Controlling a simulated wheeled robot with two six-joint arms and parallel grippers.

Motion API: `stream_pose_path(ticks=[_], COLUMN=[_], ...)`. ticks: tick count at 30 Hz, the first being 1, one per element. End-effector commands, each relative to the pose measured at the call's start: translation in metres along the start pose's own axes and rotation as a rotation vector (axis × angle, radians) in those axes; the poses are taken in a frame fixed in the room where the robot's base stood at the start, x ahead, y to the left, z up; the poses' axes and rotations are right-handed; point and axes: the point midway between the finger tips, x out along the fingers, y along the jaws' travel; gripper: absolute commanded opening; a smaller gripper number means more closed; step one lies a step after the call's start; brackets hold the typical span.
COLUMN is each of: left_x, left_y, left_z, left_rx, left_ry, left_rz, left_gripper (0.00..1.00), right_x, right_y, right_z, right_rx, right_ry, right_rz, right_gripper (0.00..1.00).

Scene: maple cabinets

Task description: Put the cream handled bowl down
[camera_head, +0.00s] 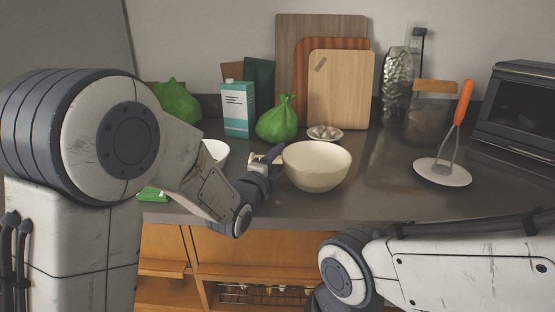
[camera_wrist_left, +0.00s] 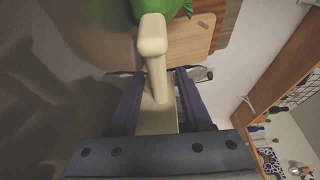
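The cream handled bowl (camera_head: 317,168) is upright at the front of the dark counter, right of my left gripper. I cannot tell whether its base touches the counter. My left gripper (camera_head: 268,162) is at the bowl's left side, with a cream piece, seemingly the handle, showing at its fingers. In the left wrist view the cream handle (camera_wrist_left: 154,60) stands between the two dark fingers (camera_wrist_left: 160,98), which appear closed around it. The bowl's body is not clear there. My right arm crosses the lower right of the head view; its gripper is out of sight.
A small plate of garlic-like pieces (camera_head: 325,134) is just behind the bowl. A green bag (camera_head: 278,122), a carton (camera_head: 238,108) and cutting boards (camera_head: 342,92) stand behind. A white bowl (camera_head: 216,152) is partly hidden by my left arm. A plate (camera_head: 442,174) with an orange-handled masher is at right.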

Motion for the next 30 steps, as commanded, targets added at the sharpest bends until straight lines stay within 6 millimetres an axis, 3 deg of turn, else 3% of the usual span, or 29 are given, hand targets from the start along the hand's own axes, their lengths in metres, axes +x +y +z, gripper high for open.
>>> stream_pose_path(ticks=[5, 14, 21, 30], left_x=[0.000, -0.061, -0.094, -0.113], left_y=[-0.005, -0.003, 0.003, 0.001], left_z=[0.000, 0.000, 0.000, 0.000], left_rx=[0.000, 0.000, 0.001, 0.000], left_ry=[0.000, 0.000, 0.000, 0.002], left_rz=[0.001, -0.001, -0.007, -0.004], left_gripper=[0.50, 0.50, 0.50, 0.50], right_x=[-0.006, 0.002, 0.041, 0.077], right_y=[-0.001, 0.000, 0.003, 0.006], right_z=[0.000, 0.000, 0.002, 0.004], right_rx=[0.000, 0.000, 0.000, 0.000], right_ry=[0.000, 0.000, 0.000, 0.000], right_rz=[0.000, 0.000, 0.000, 0.000], right_gripper=[0.55, 0.55, 0.55, 0.55])
